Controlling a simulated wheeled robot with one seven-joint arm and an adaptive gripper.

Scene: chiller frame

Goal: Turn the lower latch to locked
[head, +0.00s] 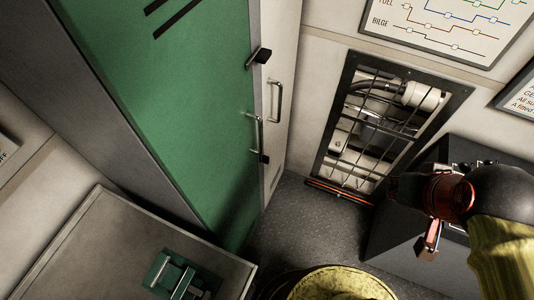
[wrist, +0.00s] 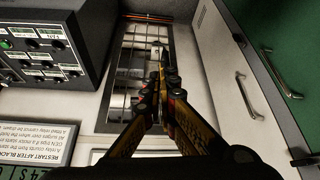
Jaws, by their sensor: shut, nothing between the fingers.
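The lower latch (head: 263,158) is a small black fitting on the free edge of the tall green door (head: 190,110), just below the door's bar handle (head: 258,132). The upper latch (head: 260,56) is a similar black piece higher on that edge. Whether the lower latch is locked is too small to tell. My gripper (head: 430,241) is at the right of the head view, well apart from the latch. In the wrist view my gripper (wrist: 161,82) is shut and empty, pointing towards the barred wall opening. The green door (wrist: 292,35) shows there at the right edge.
A white panel with a handle (head: 275,102) adjoins the green door. A barred opening (head: 341,122) with pipes is in the wall. A dark control console (wrist: 50,45) stands near my gripper. A grey bench (head: 75,255) is at lower left. Dark floor (head: 300,225) between is clear.

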